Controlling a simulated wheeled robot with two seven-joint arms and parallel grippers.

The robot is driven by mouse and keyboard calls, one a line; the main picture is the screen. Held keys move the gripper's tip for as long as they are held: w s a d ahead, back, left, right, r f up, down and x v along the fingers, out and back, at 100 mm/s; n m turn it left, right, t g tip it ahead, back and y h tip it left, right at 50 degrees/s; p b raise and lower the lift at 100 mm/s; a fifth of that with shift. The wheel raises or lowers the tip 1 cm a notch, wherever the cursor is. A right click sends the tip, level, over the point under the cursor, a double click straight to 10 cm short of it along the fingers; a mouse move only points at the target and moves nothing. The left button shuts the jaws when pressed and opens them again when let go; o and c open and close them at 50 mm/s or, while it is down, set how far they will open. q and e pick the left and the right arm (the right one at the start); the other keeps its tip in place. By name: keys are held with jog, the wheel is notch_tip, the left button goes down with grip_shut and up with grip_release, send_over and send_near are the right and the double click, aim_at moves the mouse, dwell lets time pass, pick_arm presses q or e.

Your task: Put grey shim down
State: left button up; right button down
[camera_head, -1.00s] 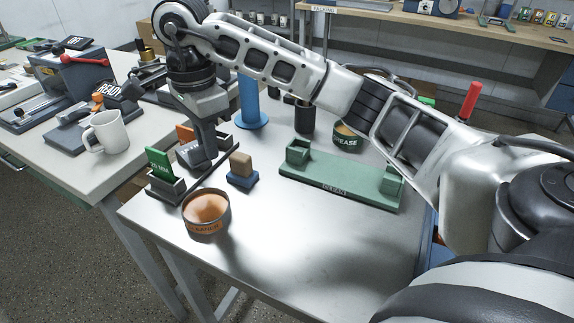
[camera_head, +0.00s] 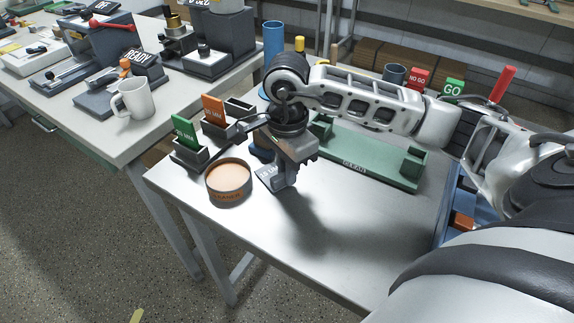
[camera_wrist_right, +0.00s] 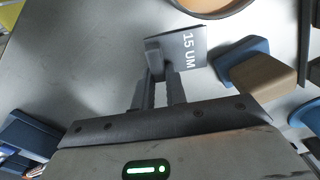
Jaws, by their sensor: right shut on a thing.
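The grey shim (camera_head: 269,178), a flat plate, is held by my right gripper (camera_head: 284,183) low over the bare table, right of the round orange-brown tin. In the wrist view the shim (camera_wrist_right: 190,46) shows the print "15 UM". The right fingertips (camera_wrist_right: 160,72) are shut on its upright grip tab. I cannot tell whether the plate touches the table. A green shim (camera_head: 185,131) and an orange shim (camera_head: 213,109) stand in dark holders behind the tin; the holder to their right (camera_head: 240,106) looks empty. My left gripper is not in view.
The tin (camera_head: 228,183) stands close on the left. A blue block with a tan top (camera_wrist_right: 262,82) is beside the shim. A long green gauge base (camera_head: 365,160) lies behind right. The table's front middle (camera_head: 300,240) is clear.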

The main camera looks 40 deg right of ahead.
jog(key=shift+f, duration=0.2)
jog(key=c, duration=1.4)
grip_release()
jog(key=shift+c, duration=0.2)
jog(key=shift+r, duration=0.75)
notch_tip(320, 180, up, 11)
